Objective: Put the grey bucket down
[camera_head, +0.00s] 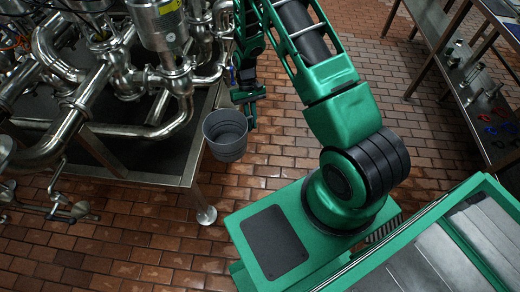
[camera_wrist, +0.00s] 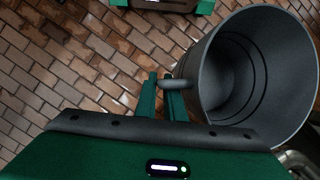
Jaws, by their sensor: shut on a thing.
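The grey bucket (camera_head: 225,135) hangs upright and looks empty, beside the metal table's corner in the head view. In the wrist view the bucket (camera_wrist: 262,75) fills the right side, its open mouth facing the camera. My gripper (camera_wrist: 168,84) is shut on a small grey handle or lug (camera_wrist: 175,85) at the bucket's left side.
The steel valve and pipe assembly (camera_head: 120,75) stands on a metal table (camera_head: 140,170) at left, close to the bucket; a table leg (camera_head: 205,210) stands just below it. A workbench with tools (camera_head: 485,100) is at right.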

